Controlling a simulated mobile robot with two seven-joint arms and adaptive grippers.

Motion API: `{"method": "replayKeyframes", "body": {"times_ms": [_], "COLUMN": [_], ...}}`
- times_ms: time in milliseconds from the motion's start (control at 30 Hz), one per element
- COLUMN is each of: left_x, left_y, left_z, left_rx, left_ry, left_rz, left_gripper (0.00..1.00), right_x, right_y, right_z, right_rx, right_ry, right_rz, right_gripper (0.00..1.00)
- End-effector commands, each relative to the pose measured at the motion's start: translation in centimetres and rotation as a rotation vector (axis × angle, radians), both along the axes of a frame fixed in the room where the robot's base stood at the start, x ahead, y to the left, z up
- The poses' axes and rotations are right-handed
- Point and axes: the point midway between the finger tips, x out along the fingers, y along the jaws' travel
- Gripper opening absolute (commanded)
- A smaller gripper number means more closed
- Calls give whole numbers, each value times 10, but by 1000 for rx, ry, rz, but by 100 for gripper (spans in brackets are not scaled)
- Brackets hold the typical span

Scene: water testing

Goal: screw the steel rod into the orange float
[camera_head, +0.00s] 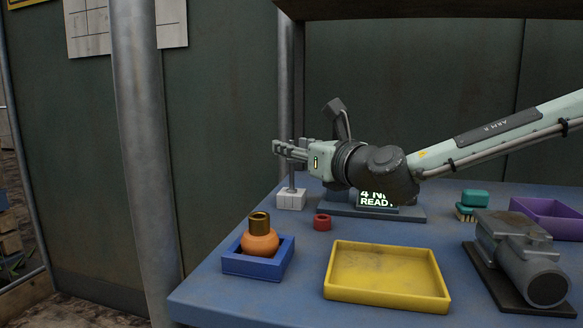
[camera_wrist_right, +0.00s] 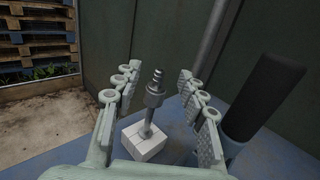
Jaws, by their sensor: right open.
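The steel rod (camera_wrist_right: 151,108) stands upright in a white block (camera_wrist_right: 141,142) in the right wrist view, with a ridged, stepped top. In the head view the white block (camera_head: 291,200) is at the table's back left, with the rod's thin shaft (camera_head: 292,180) above it. My right gripper (camera_head: 284,150) is open around the upper part of the rod; in the wrist view its fingers (camera_wrist_right: 157,92) are on either side of the rod, apart from it. The orange float (camera_head: 260,241), with a brass-coloured collar on top, sits in a blue tray (camera_head: 240,264). My left gripper is not in view.
A red ring (camera_head: 322,222) lies between the float and a display unit (camera_head: 376,207). A yellow tray (camera_head: 387,303) is at front centre. A grey machine (camera_head: 518,259), a green-topped brush (camera_head: 472,199) and a purple bin (camera_head: 550,213) stand right. A metal post (camera_head: 146,150) rises left.

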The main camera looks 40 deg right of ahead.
Motion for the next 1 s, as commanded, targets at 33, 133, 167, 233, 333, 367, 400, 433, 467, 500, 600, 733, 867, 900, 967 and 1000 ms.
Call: {"method": "replayKeyframes", "body": {"times_ms": [33, 133, 167, 233, 333, 367, 400, 433, 467, 500, 600, 733, 867, 900, 967, 1000], "left_x": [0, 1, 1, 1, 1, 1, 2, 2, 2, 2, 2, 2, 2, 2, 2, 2], "left_y": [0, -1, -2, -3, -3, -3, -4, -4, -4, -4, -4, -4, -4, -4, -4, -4], "left_z": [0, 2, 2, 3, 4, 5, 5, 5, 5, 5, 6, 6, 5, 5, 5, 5], "left_rx": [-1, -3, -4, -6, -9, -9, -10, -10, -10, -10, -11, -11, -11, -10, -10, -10], "left_ry": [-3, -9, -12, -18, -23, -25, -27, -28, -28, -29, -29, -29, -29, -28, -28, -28], "left_rz": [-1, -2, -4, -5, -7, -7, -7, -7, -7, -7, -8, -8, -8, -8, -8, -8], "left_gripper": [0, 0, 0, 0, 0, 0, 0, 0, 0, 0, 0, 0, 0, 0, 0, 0], "right_x": [5, 17, 21, 29, 41, 43, 46, 47, 48, 48, 48, 48, 48, 48, 48, 48], "right_y": [0, -1, 0, 0, -1, -1, -1, -1, -1, -1, -1, -1, -1, -1, -1, -1], "right_z": [-2, -4, -4, -5, -4, -4, -3, -3, -4, -4, -3, -3, -3, -3, -3, -3], "right_rx": [-1, -1, -1, -2, -1, -1, -1, 0, 0, 1, 1, 1, 1, 1, 2, 2], "right_ry": [2, 3, 3, 3, 2, 1, 0, 0, 0, 0, 0, 0, 0, 0, -1, 0], "right_rz": [-1, -1, -1, -1, 0, 1, 1, 1, 1, 2, 2, 2, 2, 1, 2, 1], "right_gripper": [42, 42, 42, 42, 42, 42, 42, 42, 42, 42, 42, 35, 19, 14, 7, 2]}}
